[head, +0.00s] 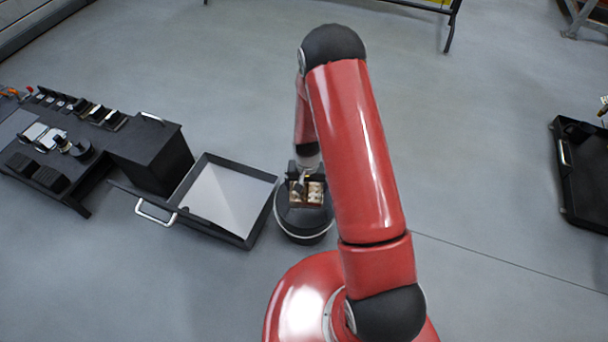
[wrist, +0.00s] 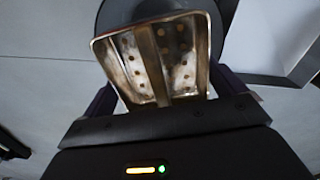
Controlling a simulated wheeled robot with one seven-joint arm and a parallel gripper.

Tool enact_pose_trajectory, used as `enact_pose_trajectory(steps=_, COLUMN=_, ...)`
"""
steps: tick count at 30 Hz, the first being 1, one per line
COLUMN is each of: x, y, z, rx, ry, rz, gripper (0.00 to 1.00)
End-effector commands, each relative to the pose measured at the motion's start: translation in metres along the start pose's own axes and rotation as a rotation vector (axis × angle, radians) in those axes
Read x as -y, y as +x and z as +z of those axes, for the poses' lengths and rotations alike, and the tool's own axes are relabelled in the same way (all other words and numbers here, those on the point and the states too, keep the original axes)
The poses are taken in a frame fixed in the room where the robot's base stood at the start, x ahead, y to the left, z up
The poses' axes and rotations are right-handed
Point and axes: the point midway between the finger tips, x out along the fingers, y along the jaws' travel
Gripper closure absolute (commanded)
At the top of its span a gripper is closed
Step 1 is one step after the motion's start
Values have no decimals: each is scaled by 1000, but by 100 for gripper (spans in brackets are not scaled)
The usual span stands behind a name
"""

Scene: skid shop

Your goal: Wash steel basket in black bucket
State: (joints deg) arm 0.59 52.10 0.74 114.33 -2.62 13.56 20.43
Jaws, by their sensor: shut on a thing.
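The steel basket (wrist: 155,62) is a small metal box with round holes and brownish stains, with a bar across its middle. My gripper (wrist: 160,100) is shut on it, with one dark finger at each side. In the head view the basket (head: 307,193) is above or in the mouth of the black bucket (head: 303,226); I cannot tell how deep. The bucket is round with a pale handle and stands on the floor. In the wrist view part of the dark bucket (wrist: 118,10) shows behind the basket. The bucket's inside is mostly hidden.
A black cabinet's open drawer (head: 252,231) with a pale bottom is close to the bucket's left. A dark workbench (head: 68,190) with several tools is farther left. A black tray (head: 592,205) lies at the far right. The floor between bucket and tray is mostly clear.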

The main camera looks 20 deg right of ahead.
Motion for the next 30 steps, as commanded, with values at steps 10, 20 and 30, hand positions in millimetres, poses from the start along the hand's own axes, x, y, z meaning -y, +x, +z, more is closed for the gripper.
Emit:
enact_pose_trajectory(steps=10, x=0, y=32, z=0, rx=0, ry=-1, rz=0, gripper=31)
enact_pose_trajectory(steps=20, x=0, y=66, z=0, rx=0, ry=-1, rz=0, gripper=31)
enact_pose_trajectory(steps=30, x=0, y=100, z=0, rx=0, ry=0, rz=0, gripper=31)
